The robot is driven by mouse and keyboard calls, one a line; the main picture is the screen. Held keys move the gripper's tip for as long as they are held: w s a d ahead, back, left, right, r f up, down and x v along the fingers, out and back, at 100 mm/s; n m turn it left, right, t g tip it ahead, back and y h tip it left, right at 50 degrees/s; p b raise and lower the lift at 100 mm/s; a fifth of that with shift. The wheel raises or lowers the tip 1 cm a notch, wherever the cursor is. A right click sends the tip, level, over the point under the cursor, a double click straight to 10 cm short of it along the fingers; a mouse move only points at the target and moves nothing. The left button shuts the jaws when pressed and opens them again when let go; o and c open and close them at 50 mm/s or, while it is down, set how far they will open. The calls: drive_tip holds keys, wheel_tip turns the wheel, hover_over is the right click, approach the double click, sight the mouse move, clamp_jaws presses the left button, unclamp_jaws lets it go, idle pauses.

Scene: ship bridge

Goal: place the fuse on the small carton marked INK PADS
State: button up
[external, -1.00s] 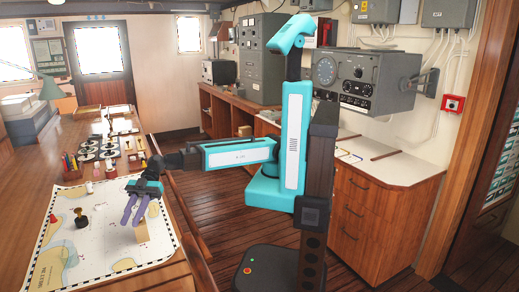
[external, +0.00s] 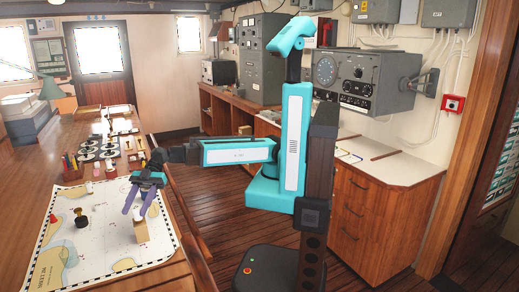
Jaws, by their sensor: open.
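A small tan carton (external: 142,232) stands on the chart near the table's right edge; its lettering is too small to read. A small pale piece, apparently the fuse (external: 138,216), shows at the carton's top, by my fingertips. It is too small to tell whether it stands or lies. My gripper (external: 134,212), with purple fingers, points down just above the carton. It is open, with the fingers apart, and they partly hide the carton's top.
The chart (external: 75,262) lies flat under the carton. A dark stamp with a round knob (external: 81,218) and a small red piece (external: 53,218) stand on it to the left. Pencils, small jars and round dark-rimmed items stand behind. The front of the chart is clear.

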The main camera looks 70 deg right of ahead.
drive_tip(key=b+v, duration=0.1)
drive_tip(key=v, duration=0.7)
drive_tip(key=shift+b, duration=0.3)
idle(0.3)
